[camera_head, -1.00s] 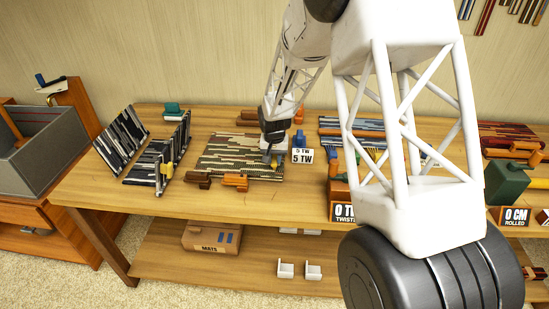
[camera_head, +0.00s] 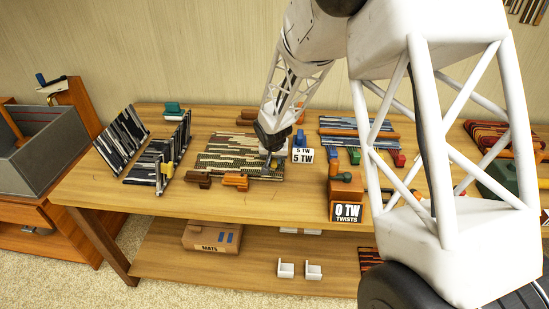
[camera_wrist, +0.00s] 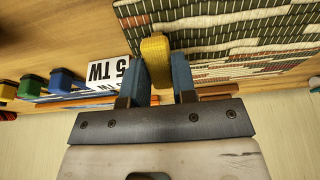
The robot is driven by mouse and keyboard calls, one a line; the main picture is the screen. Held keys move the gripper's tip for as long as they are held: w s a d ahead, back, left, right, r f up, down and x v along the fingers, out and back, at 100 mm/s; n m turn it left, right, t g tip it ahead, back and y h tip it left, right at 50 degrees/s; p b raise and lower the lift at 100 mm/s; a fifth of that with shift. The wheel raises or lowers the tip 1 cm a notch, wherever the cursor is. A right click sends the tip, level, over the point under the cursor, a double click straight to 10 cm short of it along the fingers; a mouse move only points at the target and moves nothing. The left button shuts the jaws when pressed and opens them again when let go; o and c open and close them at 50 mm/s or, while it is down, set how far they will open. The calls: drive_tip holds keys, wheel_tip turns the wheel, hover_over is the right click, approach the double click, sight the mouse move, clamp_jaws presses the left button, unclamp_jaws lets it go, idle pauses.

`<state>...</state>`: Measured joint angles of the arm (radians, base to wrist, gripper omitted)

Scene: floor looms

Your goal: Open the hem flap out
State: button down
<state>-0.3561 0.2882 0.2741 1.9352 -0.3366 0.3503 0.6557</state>
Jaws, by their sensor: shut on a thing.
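A woven mat (camera_head: 228,148) in dark green, cream and brown stripes lies on the table. It fills the upper right of the wrist view (camera_wrist: 225,40). My gripper (camera_head: 268,158) is low at the mat's right edge in the head view. In the wrist view my gripper (camera_wrist: 161,75) has its two blue fingers shut on a yellow tab (camera_wrist: 155,47) at the mat's edge. The tab is hidden in the head view. I cannot tell from these views how the hem flap lies.
A "5 TW" sign (camera_head: 303,155) stands close to my gripper's right. A brown block (camera_head: 198,180) and an orange block (camera_head: 235,181) sit at the mat's front edge. A striped upright stand (camera_head: 150,155) is to the left.

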drive_tip(key=shift+s+r+t, duration=0.3)
drive_tip(key=shift+s+t, duration=0.4)
drive_tip(key=shift+t, duration=0.4)
drive_tip(key=shift+s+r+t, duration=0.1)
drive_tip(key=shift+s+t, duration=0.85)
drive_tip(key=shift+t, duration=0.25)
drive_tip(key=shift+s+f+t, duration=0.15)
drive_tip(key=shift+s+t, duration=0.6)
drive_tip(key=shift+t, duration=0.35)
drive_tip(key=shift+s+f+t, duration=0.15)
drive_tip(key=shift+s+t, duration=0.6)
drive_tip(key=shift+t, duration=0.35)
idle(0.4)
drive_tip(key=c, duration=0.9)
unclamp_jaws()
drive_tip(key=shift+s+r, duration=0.1)
drive_tip(key=shift+r, duration=0.05)
drive_tip(key=shift+v, duration=3.75)
